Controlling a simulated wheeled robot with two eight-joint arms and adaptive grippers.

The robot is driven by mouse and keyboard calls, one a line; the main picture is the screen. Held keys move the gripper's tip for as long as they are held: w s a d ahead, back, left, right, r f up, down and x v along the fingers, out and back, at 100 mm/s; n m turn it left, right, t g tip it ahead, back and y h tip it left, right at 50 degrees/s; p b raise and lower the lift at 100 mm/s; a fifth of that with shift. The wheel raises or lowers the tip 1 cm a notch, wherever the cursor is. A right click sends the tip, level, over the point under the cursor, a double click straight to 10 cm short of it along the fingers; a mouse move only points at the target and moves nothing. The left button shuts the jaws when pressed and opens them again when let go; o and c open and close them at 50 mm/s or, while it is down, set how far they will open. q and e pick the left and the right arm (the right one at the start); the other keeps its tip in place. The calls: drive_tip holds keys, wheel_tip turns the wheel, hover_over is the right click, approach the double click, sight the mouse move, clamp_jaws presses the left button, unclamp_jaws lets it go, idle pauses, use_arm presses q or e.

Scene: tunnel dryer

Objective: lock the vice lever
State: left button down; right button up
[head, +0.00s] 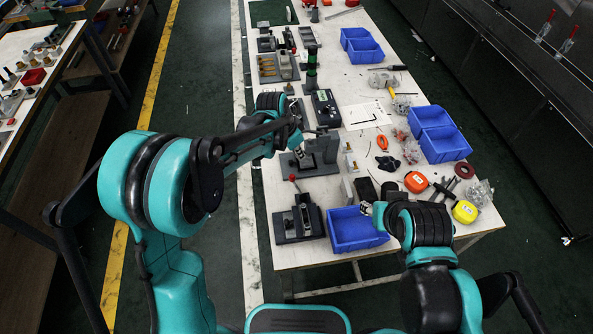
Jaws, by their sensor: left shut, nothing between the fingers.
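A dark grey vice (289,228) stands at the near left corner of the white workbench. Its lever, with a red knob (292,179), rises at the back of the vice and leans slightly left. My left gripper (303,158) is shut and empty. It is beyond the red knob in the picture, in front of a grey fixture (327,150), and apart from the knob. My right gripper (368,208) is low at the right edge of the near blue bin; its fingers are small and partly hidden by my wrist. The vice's jaw detail is too small to tell.
An empty blue bin (352,236) stands right of the vice. More blue bins (445,145) line the right side. Orange and yellow tape measures (465,211), bags and tools clutter the near right. A grey tray (268,75) and other fixtures stand farther back.

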use_arm(q)
drive_tip(key=b+x, duration=0.3)
drive_tip(key=x, duration=0.7)
drive_tip(key=shift+a+b, duration=0.1)
drive_tip(key=shift+b, duration=0.25)
drive_tip(key=shift+s+a+b, duration=0.45)
drive_tip(key=shift+s+a, duration=0.55)
drive_tip(key=shift+a, duration=0.2)
drive_tip(key=shift+s+a+r, duration=0.1)
drive_tip(key=shift+s+a, duration=0.15)
drive_tip(key=shift+a, duration=0.05)
